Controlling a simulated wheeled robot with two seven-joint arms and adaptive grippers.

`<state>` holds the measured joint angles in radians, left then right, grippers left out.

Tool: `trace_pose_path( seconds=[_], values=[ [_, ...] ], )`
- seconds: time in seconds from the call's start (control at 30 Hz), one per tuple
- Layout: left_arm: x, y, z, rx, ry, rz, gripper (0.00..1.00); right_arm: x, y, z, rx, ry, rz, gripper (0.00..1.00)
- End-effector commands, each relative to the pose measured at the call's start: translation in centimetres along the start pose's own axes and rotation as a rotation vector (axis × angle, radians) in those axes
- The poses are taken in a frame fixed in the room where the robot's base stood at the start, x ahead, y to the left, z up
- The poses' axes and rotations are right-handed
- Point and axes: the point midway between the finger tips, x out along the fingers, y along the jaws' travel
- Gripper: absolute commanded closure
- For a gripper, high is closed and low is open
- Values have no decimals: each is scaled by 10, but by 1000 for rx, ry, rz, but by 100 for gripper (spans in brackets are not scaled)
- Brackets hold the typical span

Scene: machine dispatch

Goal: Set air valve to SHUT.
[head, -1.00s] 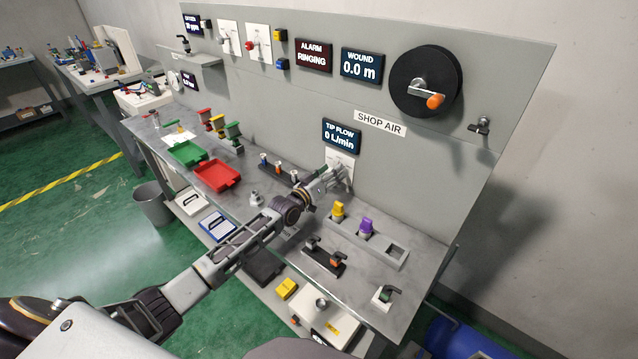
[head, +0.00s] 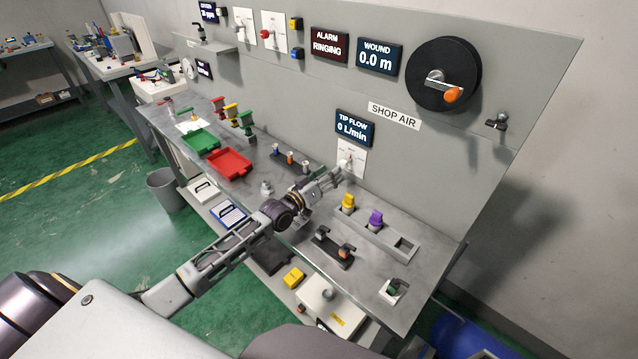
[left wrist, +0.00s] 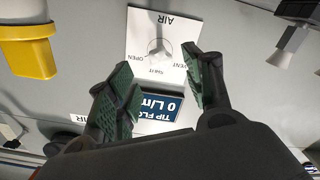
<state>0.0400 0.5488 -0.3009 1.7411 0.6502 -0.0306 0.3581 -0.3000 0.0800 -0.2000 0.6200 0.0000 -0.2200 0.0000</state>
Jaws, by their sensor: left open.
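The air valve is a white plate (head: 356,152) low on the grey panel, under the TIP FLOW display (head: 355,128), which reads 0 L/min. In the left wrist view the plate (left wrist: 139,35) appears upside down, marked AIR, OPEN, SHUT and VENT. A pale grey handle (left wrist: 160,49) is at its middle; I cannot tell for sure which mark it points at. My left gripper (head: 342,174) is in front of the plate, its tips near its lower edge in the head view. In the left wrist view its fingers (left wrist: 158,76) are apart with nothing between them. My right gripper is out of view.
A yellow (head: 348,202) and a purple piece (head: 376,219) stand in a grey holder (head: 405,246) right of my gripper. A dark block (head: 333,250) with handles sits in front. A red tray (head: 229,163) and green tray (head: 200,142) lie left. The wall tap (head: 497,122) is far right.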

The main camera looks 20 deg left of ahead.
Motion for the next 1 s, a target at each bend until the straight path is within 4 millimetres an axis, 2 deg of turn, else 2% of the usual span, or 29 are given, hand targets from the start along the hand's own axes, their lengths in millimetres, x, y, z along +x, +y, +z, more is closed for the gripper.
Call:
trace_pose_path(
  seconds=[0.5,1.0],
  values=[
    [-39,0,0,1,0,0,49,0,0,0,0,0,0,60],
    [-47,0,-1,1,1,1,49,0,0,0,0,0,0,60]
  ],
)
